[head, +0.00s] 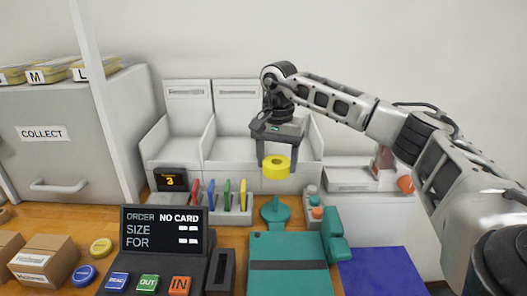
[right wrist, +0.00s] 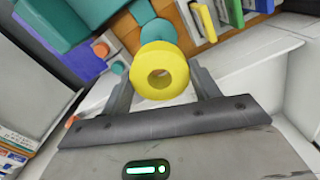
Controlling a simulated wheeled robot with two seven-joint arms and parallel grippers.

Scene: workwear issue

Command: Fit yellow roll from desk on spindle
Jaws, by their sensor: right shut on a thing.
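The yellow roll (head: 276,168) is a short ring with a central hole. My right gripper (head: 278,160) is shut on it and holds it in the air above the desk. In the right wrist view the roll (right wrist: 160,72) sits between the two fingers, its hole facing the camera. A teal round piece with a short upright post (head: 275,210), which looks like the spindle, stands behind the teal machine (head: 288,262). The roll is above it and apart from it in the head view. In the right wrist view the roll partly covers teal round parts (right wrist: 157,34). My left gripper is not in view.
A rack of coloured cards (head: 227,217) stands left of the teal post. Teal and orange round pieces (head: 315,206) lie close on its right. The order display (head: 163,232), a blue mat (head: 382,272) and white bins (head: 180,140) surround the area.

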